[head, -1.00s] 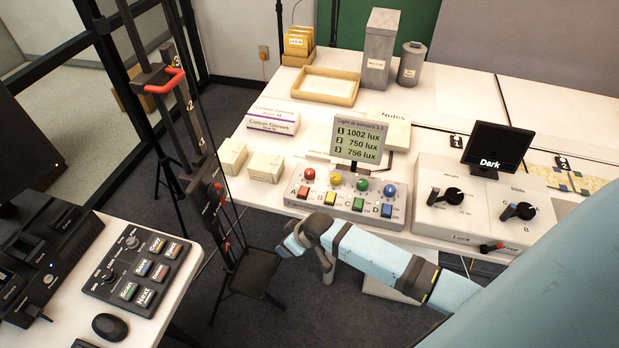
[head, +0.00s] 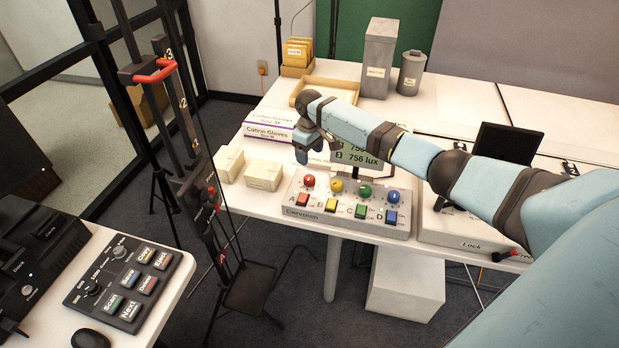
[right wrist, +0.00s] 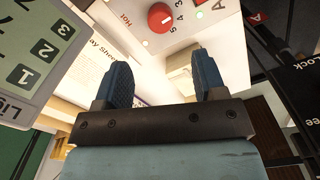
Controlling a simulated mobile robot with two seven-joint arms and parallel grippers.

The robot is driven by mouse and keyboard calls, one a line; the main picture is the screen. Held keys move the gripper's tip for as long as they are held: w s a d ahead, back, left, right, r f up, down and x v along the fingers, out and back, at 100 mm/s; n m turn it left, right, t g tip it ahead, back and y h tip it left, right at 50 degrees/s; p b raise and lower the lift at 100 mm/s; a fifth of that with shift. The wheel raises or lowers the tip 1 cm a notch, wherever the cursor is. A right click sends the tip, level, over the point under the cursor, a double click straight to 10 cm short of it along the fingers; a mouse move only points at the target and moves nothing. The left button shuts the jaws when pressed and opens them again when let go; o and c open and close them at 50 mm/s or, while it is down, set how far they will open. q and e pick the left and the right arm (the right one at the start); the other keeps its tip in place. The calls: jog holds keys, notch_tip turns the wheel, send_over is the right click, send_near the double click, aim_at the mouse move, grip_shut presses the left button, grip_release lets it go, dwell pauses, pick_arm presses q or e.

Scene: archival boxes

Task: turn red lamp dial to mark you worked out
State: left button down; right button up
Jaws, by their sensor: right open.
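The red lamp dial (head: 309,181) is the leftmost of several coloured round dials on the grey console (head: 297,211), above button A. In the right wrist view the red dial (right wrist: 160,17) is at the top, with numbers including 3, 4 and 5 around it; its pointer setting is hard to read. My right gripper (head: 316,148) is above and behind the dial, apart from it. Its two fingers (right wrist: 162,82) are open and empty. The lux display (head: 358,156) is partly hidden by my right arm; "756 lux" shows on its bottom line. My left gripper is out of view.
Yellow (head: 337,186), green (head: 365,190) and blue (head: 392,195) dials stand in a row right of the red one. White boxes (head: 263,172) lie left of the console. A dark screen (head: 507,146) stands to the right. A tall stand (head: 190,180) rises at left.

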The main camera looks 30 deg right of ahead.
aim_at(309, 177)
notch_tip(309, 177, down, 10)
jog(key=shift+f, duration=0.15)
dwell(0.3)
jog(key=c, duration=0.9)
